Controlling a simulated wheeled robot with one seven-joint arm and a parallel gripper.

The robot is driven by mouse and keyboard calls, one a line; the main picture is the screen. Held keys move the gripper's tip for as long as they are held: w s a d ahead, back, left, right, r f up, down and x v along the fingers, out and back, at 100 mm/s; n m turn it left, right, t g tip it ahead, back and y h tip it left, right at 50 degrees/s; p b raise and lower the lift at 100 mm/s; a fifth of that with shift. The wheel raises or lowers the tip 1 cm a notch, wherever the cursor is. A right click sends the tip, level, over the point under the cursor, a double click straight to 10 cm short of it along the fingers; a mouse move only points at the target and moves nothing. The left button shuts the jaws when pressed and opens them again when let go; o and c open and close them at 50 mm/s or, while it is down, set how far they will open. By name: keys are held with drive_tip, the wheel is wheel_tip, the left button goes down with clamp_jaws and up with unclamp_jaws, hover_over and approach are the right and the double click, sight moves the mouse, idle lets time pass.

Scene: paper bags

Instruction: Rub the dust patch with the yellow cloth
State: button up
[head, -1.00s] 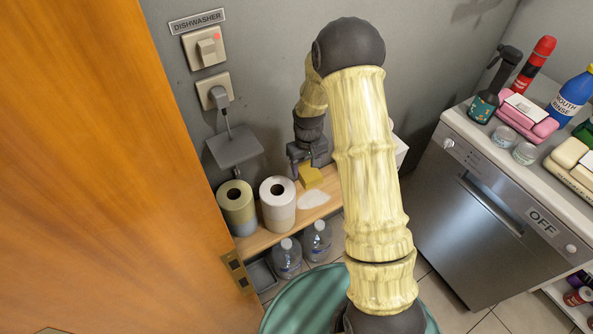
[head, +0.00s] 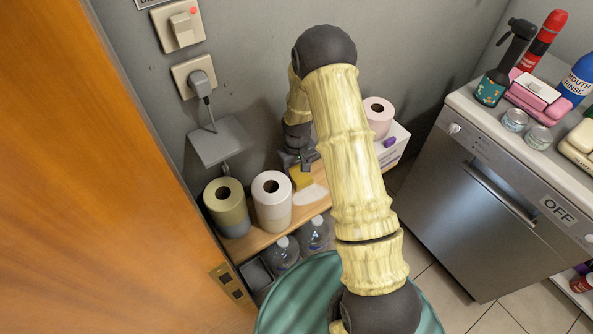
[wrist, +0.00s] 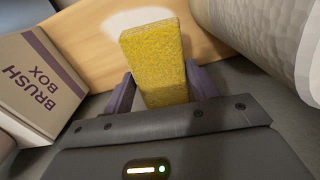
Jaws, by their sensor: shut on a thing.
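The yellow cloth (wrist: 156,60) is a thick speckled block held between the two fingers of my gripper (wrist: 160,92) in the wrist view. In the head view my gripper (head: 297,166) is over the wooden shelf, with the yellow cloth (head: 301,179) below it. The dust patch (head: 311,194) is a pale white spot on the wood, just right of and in front of the cloth. In the wrist view the dust patch (wrist: 138,17) shows just beyond the cloth's far end. I cannot tell whether the cloth touches the wood.
Two paper rolls, one white (head: 272,203) and one olive (head: 227,208), stand left of the cloth on the shelf (head: 258,241). A pink roll (head: 379,115) is at the right. A brush box (wrist: 42,85) lies close on the wrist view's left. Bottles (head: 284,255) stand underneath.

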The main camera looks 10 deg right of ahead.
drive_tip(key=shift+f, duration=0.35)
drive_tip(key=shift+f, duration=0.15)
